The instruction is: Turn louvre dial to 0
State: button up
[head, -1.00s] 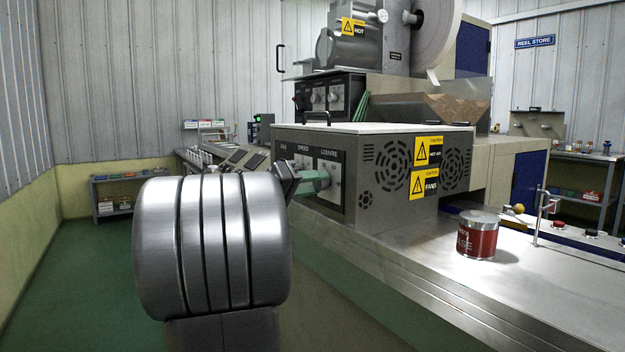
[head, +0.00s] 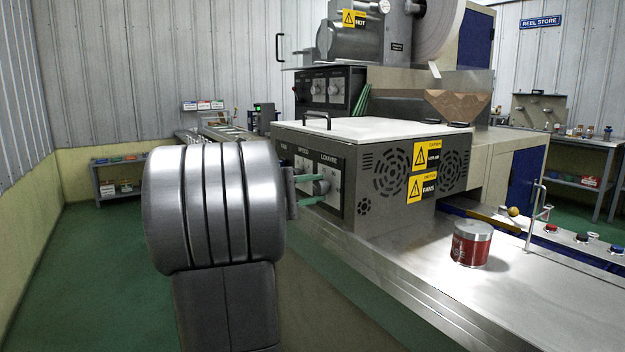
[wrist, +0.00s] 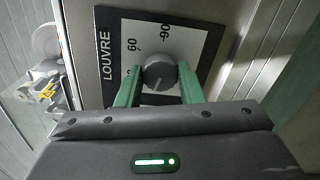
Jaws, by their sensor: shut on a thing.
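The louvre dial is a round grey knob (wrist: 160,72) on a white scale plate marked LOUVRE (wrist: 103,55). My gripper (wrist: 160,82) has one green finger on each side of the knob and is shut on it. A pale line on the knob points down in the wrist view, towards my gripper. The marks 60 and -90 show above the knob; another mark at the left is partly hidden by a finger. In the head view the fingers (head: 318,190) reach the knob (head: 322,186) on the front of the grey control box (head: 375,160), one above the other.
Fan and speed controls sit left of the louvre dial, partly hidden by my arm. A red tin (head: 471,244) stands on the steel bench (head: 420,270) at the right. A handle (head: 317,117) rises from the white lid (head: 385,128) of the box.

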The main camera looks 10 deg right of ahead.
jog(key=shift+n+p, duration=0.9)
jog(key=shift+n, duration=0.3)
jog(key=shift+f, duration=0.1)
jog(key=o, duration=1)
jog(key=shift+a, duration=0.1)
jog(key=p+v, duration=0.1)
jog(key=v, duration=1.2)
jog(key=shift+a, duration=0.35)
jog(key=b+x, duration=0.1)
jog(key=x, duration=1.2)
jog(key=shift+d, duration=0.45)
